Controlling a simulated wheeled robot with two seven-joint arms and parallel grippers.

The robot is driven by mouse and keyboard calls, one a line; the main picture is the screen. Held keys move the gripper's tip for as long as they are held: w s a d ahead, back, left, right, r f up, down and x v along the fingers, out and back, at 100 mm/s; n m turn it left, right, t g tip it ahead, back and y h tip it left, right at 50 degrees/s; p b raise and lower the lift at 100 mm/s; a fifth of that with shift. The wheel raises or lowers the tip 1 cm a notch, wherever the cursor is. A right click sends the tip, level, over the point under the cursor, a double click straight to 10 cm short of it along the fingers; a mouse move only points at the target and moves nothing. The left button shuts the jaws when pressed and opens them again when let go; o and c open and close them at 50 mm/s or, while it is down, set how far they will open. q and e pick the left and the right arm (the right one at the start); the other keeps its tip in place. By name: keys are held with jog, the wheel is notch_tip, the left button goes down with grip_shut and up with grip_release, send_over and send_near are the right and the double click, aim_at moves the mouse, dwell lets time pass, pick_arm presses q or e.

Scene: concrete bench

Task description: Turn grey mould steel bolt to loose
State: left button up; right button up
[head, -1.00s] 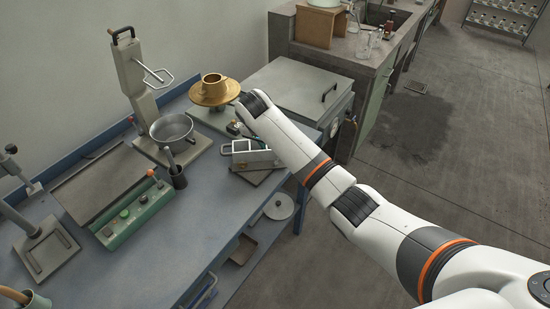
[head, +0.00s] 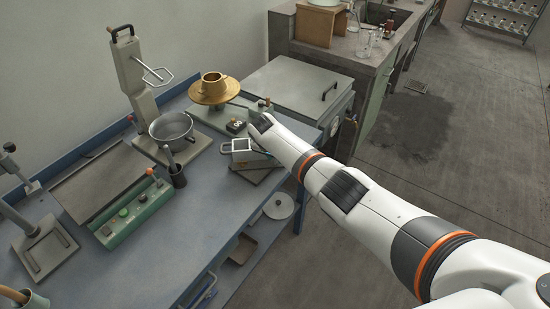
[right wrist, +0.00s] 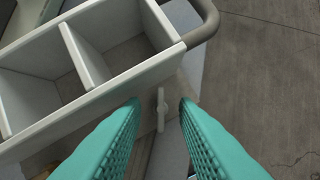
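The grey mould (head: 240,160) sits on a flat plate near the bench's right edge in the head view. In the right wrist view, the mould (right wrist: 118,82) is an open-topped box with thin walls, divided into compartments. Its small pale steel bolt (right wrist: 161,112) sticks out from the near side wall. My right gripper (right wrist: 160,102) is open. Its teal ribbed fingers lie on either side of the bolt, with a visible gap to each. Whether the fingertips are level with the bolt in depth is unclear. In the head view my right wrist partly hides the mould. My left gripper is out of view.
A brass flow table (head: 214,90) stands behind the mould. A small dark box (head: 236,126) is close behind it. The bench front (head: 205,215) is clear.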

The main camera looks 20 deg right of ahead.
grip_shut()
